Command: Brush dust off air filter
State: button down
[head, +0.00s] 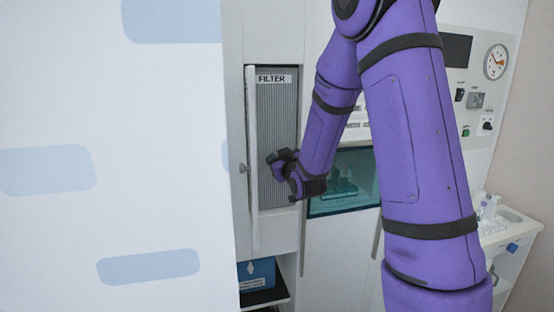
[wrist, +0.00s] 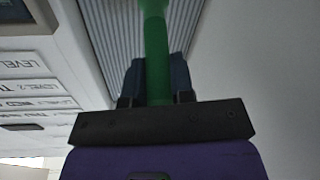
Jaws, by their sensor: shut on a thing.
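The air filter (head: 275,120) is a tall grey pleated panel under a "FILTER" label, set in a white cabinet behind an open narrow door. Its pleats also show in the wrist view (wrist: 108,32). My gripper (head: 279,158) is in front of the filter's lower half. In the wrist view my gripper (wrist: 157,72) is shut on a green handle (wrist: 156,48), seemingly the brush's, which points toward the filter. The handle's far end runs out of the top of the wrist view, so the bristles are hidden. I cannot tell whether they touch the filter.
The open door (head: 252,160) stands just left of the filter. A large white panel with blue patches (head: 110,200) fills the left. A teal window (head: 343,180) is to the right, a blue box (head: 257,274) below. A gauge (head: 496,62) is at upper right.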

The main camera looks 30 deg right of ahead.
jog(key=shift+s+d, duration=0.15)
jog(key=shift+d, duration=0.6)
jog(key=shift+s+d, duration=0.2)
jog(key=shift+d, duration=0.35)
jog(key=shift+s+d, duration=0.3)
jog(key=shift+d, duration=0.7)
jog(key=shift+s+d, duration=0.15)
jog(key=shift+d, duration=0.55)
jog(key=shift+a+r, duration=0.1)
